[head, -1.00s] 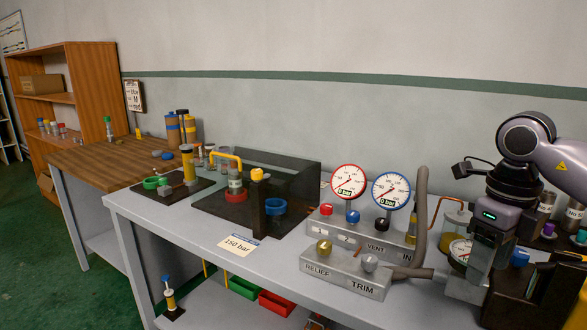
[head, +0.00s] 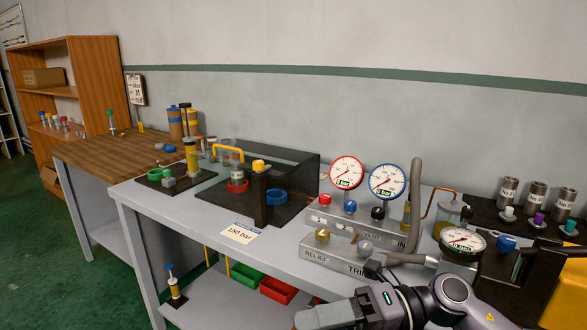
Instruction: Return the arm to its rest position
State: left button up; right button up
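My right gripper (head: 322,317) is low in the head view, in front of the grey bench's front edge, pointing left. Its arm (head: 460,305) comes in from the lower right corner. The grey finger part is partly cut by the bottom edge of the picture, and I cannot tell whether the fingers are apart. I see nothing clearly held in it. My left gripper is not in view.
The grey bench (head: 290,245) carries a valve block (head: 345,262) with a red gauge (head: 346,173) and a blue gauge (head: 388,181). Another gauge (head: 463,241) stands just behind my arm. Green (head: 246,278) and red (head: 278,290) bins sit on the shelf below.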

jog(key=w+d+f+m+t+h+p, duration=0.15)
jog(key=d+f+m+t+h, duration=0.35)
jog(key=m+t, duration=0.75)
jog(key=w+d+f+m+t+h+b, duration=0.15)
jog(key=d+f+m+t, duration=0.4)
jog(key=m, duration=1.15)
jog(key=s+d+f+m+g+h, duration=0.2)
jog(key=s+d+f+m+h, duration=0.1)
jog(key=s+f, duration=0.4)
jog(key=s+d+f+m+g+h+p, duration=0.1)
jog(key=s+d+f+m+g+h, duration=0.2)
jog(key=f, duration=0.8)
jog(key=s+m+h, duration=0.2)
jog(key=s, duration=0.2)
jog(key=shift+d+f, duration=0.25)
jog(key=shift+d, duration=0.05)
jog(key=shift+m, duration=0.25)
jog(key=c, duration=0.3)
jog(key=shift+s+d, duration=0.1)
